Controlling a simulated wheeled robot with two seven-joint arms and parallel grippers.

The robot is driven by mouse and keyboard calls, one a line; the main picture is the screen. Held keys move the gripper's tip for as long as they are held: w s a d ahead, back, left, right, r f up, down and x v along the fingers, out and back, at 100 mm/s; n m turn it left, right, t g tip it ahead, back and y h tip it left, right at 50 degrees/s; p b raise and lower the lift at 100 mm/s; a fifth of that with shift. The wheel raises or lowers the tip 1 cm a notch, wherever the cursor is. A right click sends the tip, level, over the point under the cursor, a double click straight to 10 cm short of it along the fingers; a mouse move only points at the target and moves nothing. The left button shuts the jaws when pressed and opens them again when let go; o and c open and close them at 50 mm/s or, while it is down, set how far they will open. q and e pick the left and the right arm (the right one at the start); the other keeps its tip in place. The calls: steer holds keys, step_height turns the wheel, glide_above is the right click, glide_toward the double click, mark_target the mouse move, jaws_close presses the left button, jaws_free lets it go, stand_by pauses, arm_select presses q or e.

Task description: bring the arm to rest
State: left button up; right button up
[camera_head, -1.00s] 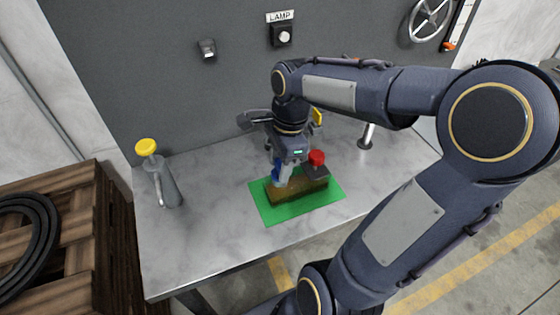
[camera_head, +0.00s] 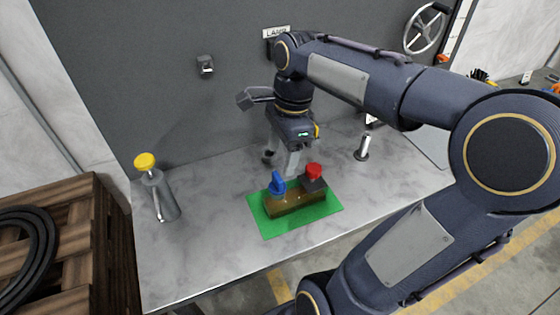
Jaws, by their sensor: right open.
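My right gripper (camera_head: 291,163) hangs above the far edge of the green mat, fingers pointing down, open and holding nothing that I can see. Its arm comes in from the right and covers the right side of the view. Below it a brown block (camera_head: 296,204) lies on the green mat (camera_head: 272,228). A blue piece (camera_head: 277,184) stands at the block's left end. A dark piece with a red knob (camera_head: 314,171) sits at its right end. The gripper is clear of the blue piece. My left gripper is not in view.
A grey canister with a yellow cap (camera_head: 146,162) stands at the table's left. A metal post (camera_head: 363,147) stands at the right. A wall switch (camera_head: 205,65) and a handwheel (camera_head: 425,28) are on the wall. A wooden crate (camera_head: 72,240) stands left of the grey table (camera_head: 205,255).

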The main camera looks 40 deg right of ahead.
steer(key=shift+r, duration=0.15)
steer(key=shift+s, duration=0.1)
stand_by(0.4)
steer(key=s+a+f+n+t+y, duration=0.1)
steer(key=s+a+f+n+t, duration=0.1)
steer(key=n, duration=0.8)
steer(key=s+a+f+n+t+y, duration=0.1)
steer(key=s+a+f+n+t, duration=0.2)
steer(key=s+a+n, duration=0.3)
steer(key=shift+s+a+f+n, duration=0.45)
steer(key=shift+a+n, duration=1.05)
steer(key=shift+n, duration=0.4)
